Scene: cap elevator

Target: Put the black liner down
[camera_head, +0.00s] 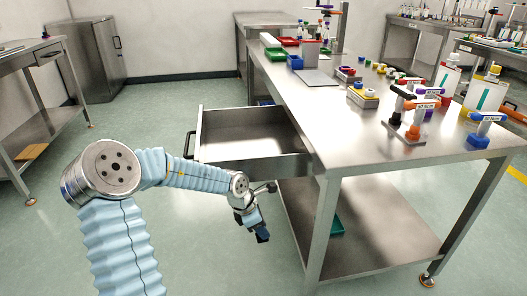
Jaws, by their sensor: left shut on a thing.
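My left gripper (258,228) hangs low in front of the open drawer, left of the steel table and above the floor. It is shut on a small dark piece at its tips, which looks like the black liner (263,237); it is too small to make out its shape. The fingers partly hide it. My right gripper does not show.
The open, empty-looking drawer (250,142) juts left from the steel table (315,118). Labelled stands with coloured caps (410,110) crowd the table's right side. A lower shelf (365,238) lies beneath. The table's near left top is clear.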

